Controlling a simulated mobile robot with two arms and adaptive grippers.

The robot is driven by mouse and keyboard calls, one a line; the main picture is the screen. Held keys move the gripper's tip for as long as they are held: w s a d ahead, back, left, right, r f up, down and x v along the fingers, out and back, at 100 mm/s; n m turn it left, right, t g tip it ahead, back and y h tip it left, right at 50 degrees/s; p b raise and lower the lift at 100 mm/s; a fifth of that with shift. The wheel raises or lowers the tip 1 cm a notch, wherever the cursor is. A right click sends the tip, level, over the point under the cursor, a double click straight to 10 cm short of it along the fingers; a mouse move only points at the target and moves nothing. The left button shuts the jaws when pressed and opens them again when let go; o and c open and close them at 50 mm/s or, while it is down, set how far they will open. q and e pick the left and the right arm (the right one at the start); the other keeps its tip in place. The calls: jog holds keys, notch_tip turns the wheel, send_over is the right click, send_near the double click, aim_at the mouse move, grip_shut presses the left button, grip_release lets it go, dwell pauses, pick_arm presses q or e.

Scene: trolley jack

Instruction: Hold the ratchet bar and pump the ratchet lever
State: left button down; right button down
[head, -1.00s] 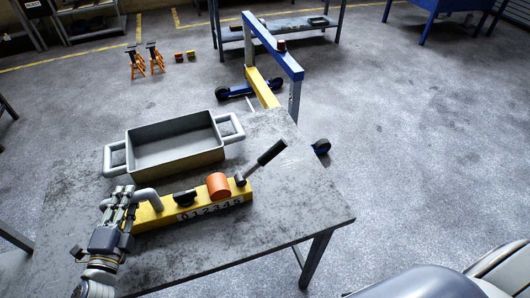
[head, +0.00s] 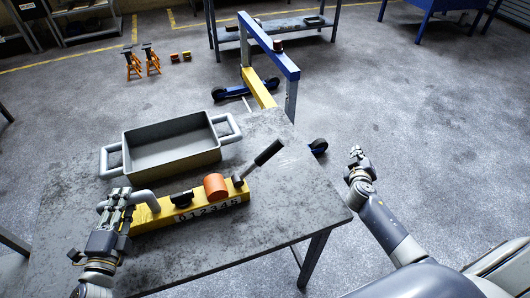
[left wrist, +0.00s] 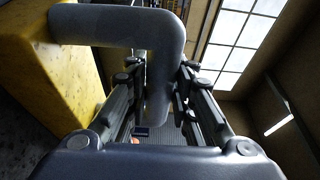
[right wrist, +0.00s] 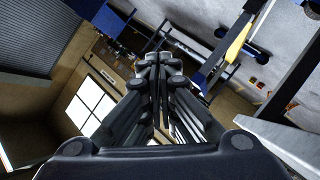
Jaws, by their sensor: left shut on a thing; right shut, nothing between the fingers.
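The yellow ratchet bar (head: 160,214) lies along the front of the grey table, with digits on its side. It carries an orange cylinder (head: 216,187) and a black knob (head: 181,199). The ratchet lever (head: 262,157), with a black grip, slants up to the right from the bar's right end. My left gripper (head: 124,200) is shut on the grey bent handle (left wrist: 165,60) at the bar's left end; the handle passes between its fingers in the left wrist view. My right gripper (head: 357,157) is shut and empty, right of the table and apart from the lever.
A grey tray with two handles (head: 170,133) stands on the table (head: 268,228) behind the bar. A blue and yellow frame (head: 272,50) stands on the floor beyond the table. Orange jack stands (head: 143,60) are further back. Floor right of the table is clear.

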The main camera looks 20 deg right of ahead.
jog(key=s+a+r+n+t+y, duration=0.1)
jog(key=a+r+n+y, duration=0.1)
jog(key=a, duration=0.7)
jog(key=s+a+r+n+t+y, duration=0.1)
jog(key=s+a+r+n+y, duration=0.1)
jog(key=a, duration=0.7)
jog(key=s+a+r+n+t+y, duration=0.2)
jog(key=a+r+n, duration=0.1)
jog(key=a, duration=0.6)
jog(key=shift+s+r, duration=0.2)
jog(key=shift+r, duration=0.25)
jog(key=t+y, duration=0.1)
jog(key=y, duration=0.1)
send_near(262, 159)
notch_tip(262, 159, up, 6)
jog(key=s+a+t, duration=0.1)
jog(key=s+a, duration=0.1)
jog(key=s, duration=0.1)
jog(key=shift+a+r, duration=0.15)
jog(key=shift+r, duration=0.05)
jog(key=shift+w, duration=0.1)
jog(key=w+d+f, duration=0.2)
jog(key=w+f, duration=0.1)
jog(key=w, duration=0.7)
jog(key=shift+w+d+f, duration=0.2)
jog(key=shift+w+d, duration=0.1)
jog(key=shift+d, duration=0.1)
